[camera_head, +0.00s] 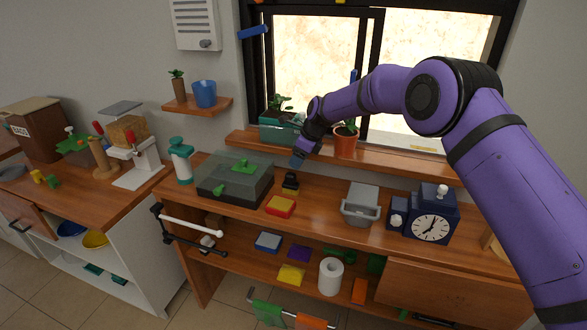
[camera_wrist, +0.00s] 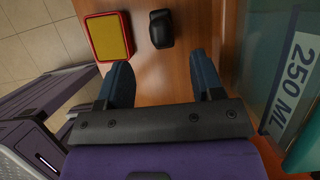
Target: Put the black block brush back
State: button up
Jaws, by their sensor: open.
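My gripper (camera_head: 298,158) is above the counter, near the window shelf, a little above the brush. In the wrist view my gripper (camera_wrist: 162,75) is open, with two blue fingers spread and nothing between them.
The red and yellow sponge (camera_head: 280,206) lies close to the brush, and the dark grey box (camera_head: 235,178) stands to its left. A teal container (camera_head: 281,130) and a potted plant (camera_head: 346,142) stand on the shelf behind. A grey bin (camera_head: 360,205) and a blue clock (camera_head: 430,226) are to the right.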

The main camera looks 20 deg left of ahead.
jog(key=shift+v, duration=1.05)
